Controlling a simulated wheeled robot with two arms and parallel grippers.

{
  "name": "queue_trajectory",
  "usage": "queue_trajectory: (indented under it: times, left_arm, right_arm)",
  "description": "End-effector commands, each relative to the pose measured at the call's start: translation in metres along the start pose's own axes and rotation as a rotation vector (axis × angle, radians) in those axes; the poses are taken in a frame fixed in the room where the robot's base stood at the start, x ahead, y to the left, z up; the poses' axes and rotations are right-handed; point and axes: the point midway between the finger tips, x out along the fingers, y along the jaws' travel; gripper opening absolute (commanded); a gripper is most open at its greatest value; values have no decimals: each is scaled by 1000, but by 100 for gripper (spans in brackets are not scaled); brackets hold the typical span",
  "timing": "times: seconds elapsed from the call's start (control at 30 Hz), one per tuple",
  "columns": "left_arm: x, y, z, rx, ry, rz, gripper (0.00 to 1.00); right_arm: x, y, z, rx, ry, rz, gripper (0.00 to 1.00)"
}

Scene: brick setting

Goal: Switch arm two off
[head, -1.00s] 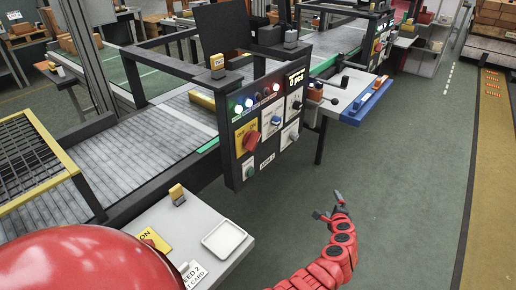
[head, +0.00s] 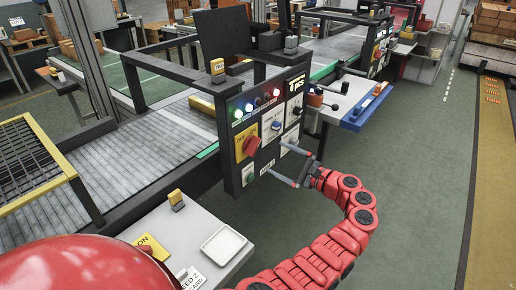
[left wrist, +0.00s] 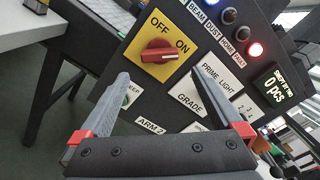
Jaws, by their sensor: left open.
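A dark control panel carries a yellow plate (head: 240,146) with a red rotary switch (head: 251,146). In the left wrist view the red switch (left wrist: 162,52) sits under the words OFF and ON, its bar roughly level in the picture. An ARM 2 label (left wrist: 150,127) is lower on the panel; it also shows in the head view (head: 267,165). My left gripper (head: 275,160) is open and empty in front of the panel, its fingers pointing at it. In the left wrist view the gripper (left wrist: 158,73) has its fingertips either side of and below the switch, apparently not touching it. My right gripper is out of view.
Lit lamps (head: 257,105) and a counter display (left wrist: 276,87) are above the switch. Other controls, including a PRIME LIGHT plate (left wrist: 219,76), are close right. A white table with a tray (head: 223,243) stands nearer. The green floor to the right is clear.

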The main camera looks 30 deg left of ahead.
Motion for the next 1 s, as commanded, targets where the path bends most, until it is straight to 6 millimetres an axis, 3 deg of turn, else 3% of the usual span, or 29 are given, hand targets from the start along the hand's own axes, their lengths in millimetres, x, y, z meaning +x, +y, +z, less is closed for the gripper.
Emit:
queue_trajectory:
  times: [0.2,0.4,0.83,1.0]
  left_arm:
    - [52,0,1,0,-2,2,100]
    - [81,1,0,0,-1,2,100]
    - [92,0,-1,0,2,-1,100]
    - [92,0,-1,0,2,-1,69]
  right_arm:
    - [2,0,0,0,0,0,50]
    - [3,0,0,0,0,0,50]
    - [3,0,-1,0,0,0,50]
    - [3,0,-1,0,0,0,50]
